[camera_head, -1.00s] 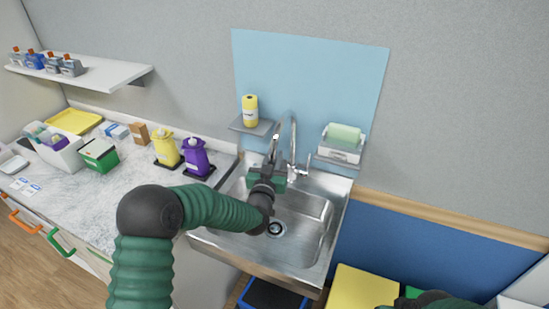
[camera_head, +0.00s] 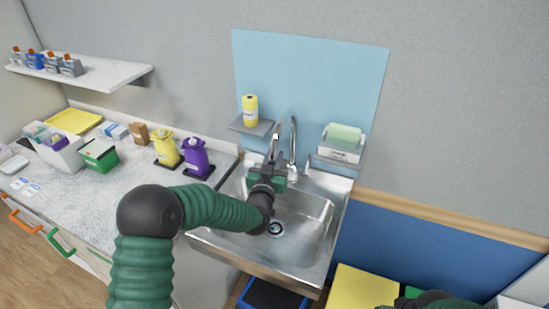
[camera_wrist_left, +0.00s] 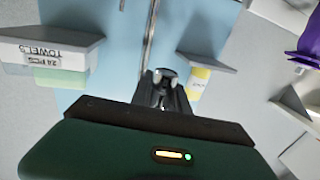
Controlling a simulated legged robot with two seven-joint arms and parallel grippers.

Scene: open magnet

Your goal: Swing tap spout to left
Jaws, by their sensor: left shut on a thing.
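The chrome tap spout (camera_head: 293,135) is a tall curved pipe at the back of the steel sink (camera_head: 315,215), in front of a blue wall panel. My left gripper (camera_head: 274,158) is at the outlet end of the spout, left of the tap's upright, and shut on it. In the left wrist view the pipe (camera_wrist_left: 150,40) runs down from the top edge to the dark gripper fingers (camera_wrist_left: 165,82). The exact contact is partly hidden by the fingers. Part of my right arm shows at the bottom right, but its gripper is out of view.
A small shelf with a yellow bottle (camera_head: 250,110) is left of the tap, and a towel holder (camera_head: 341,143) is right. Purple (camera_head: 196,157) and yellow (camera_head: 166,149) containers stand on the counter left of the sink. The sink bowl is clear apart from my arm.

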